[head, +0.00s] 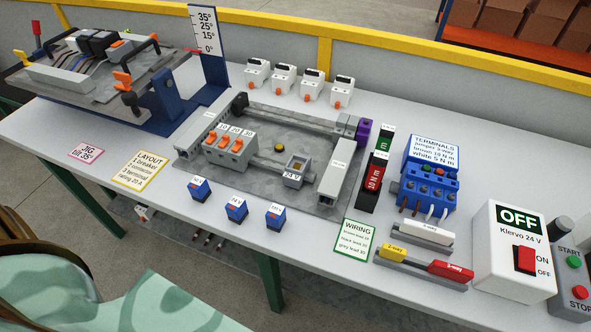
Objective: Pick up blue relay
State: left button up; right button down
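Three small blue relays stand apart in a row near the table's front edge: a left one (200,190), a middle one (236,210) and a right one (275,217). Each has a white label on top, too small to read surely. A grey socket (294,173) marked 24 sits on the grey mounting plate (255,188) behind them. Neither of my grippers is in view, and nothing is holding the relays.
Breakers (230,147) sit on the plate's rail. A tilted jig (100,70) stands at left. The terminal block (424,187), power supply box (514,250) and jumper holders (420,268) fill the right.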

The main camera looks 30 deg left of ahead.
aim_at(236, 209)
jog(key=u, duration=0.4)
jog(key=j+u, duration=0.15)
jog(key=u, duration=0.2)
jog(key=k+j+u, duration=0.1)
jog(key=u, duration=0.3)
